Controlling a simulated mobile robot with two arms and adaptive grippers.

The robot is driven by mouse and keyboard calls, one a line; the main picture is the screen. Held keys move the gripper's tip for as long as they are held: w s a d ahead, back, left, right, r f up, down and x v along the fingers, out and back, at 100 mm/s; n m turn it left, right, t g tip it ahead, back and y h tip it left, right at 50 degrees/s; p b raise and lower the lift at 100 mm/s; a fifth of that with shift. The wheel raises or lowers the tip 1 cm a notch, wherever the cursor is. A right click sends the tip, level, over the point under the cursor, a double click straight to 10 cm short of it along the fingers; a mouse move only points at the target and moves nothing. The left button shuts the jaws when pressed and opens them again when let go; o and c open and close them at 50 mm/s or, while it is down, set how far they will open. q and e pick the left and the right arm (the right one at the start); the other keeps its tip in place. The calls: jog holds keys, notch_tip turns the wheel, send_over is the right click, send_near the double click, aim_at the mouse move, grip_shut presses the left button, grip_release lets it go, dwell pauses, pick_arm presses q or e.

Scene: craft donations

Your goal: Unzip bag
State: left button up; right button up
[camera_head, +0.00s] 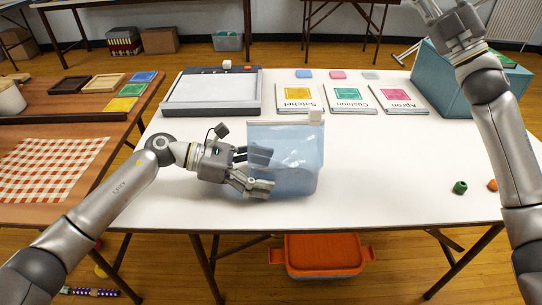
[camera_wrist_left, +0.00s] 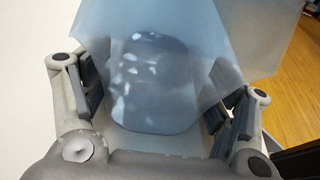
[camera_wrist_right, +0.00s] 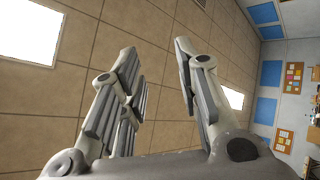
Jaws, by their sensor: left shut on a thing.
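A translucent blue zip bag (camera_head: 300,165) stands upright near the front of the white table (camera_head: 410,190). In the left wrist view the bag's blue film (camera_wrist_left: 155,80) lies between the fingers. My right gripper (camera_wrist_right: 160,85) is raised at the upper right of the head view (camera_head: 445,22), away from the bag. It is open and empty.
Booklets (camera_head: 345,98) lie at the back, beside a teal box (camera_head: 440,85). A green bead (camera_head: 460,187) and an orange bead (camera_head: 492,185) lie at the right.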

jog(key=s+a+r+n+g+y, duration=0.2)
jog(key=a+n+g+y, duration=0.45)
jog(key=a+n, duration=0.3)
jog(key=n+g+h, duration=1.2)
jog(key=n+g, duration=0.3)
jog(key=n, duration=0.7)
send_over(320, 108)
jog(key=f, duration=1.3)
jog(key=shift+w+a, duration=0.35)
jog(key=shift+a, duration=0.05)
jog(key=d+f+h, duration=0.2)
jog(key=d+h, duration=0.2)
jog(key=d, duration=0.1)
jog(key=shift+n, duration=0.55)
jog(key=shift+s+x, duration=0.2)
jog(key=shift+x, duration=3.4)
jog(key=shift+a+f, duration=0.1)
jog(key=shift+a, duration=0.05)
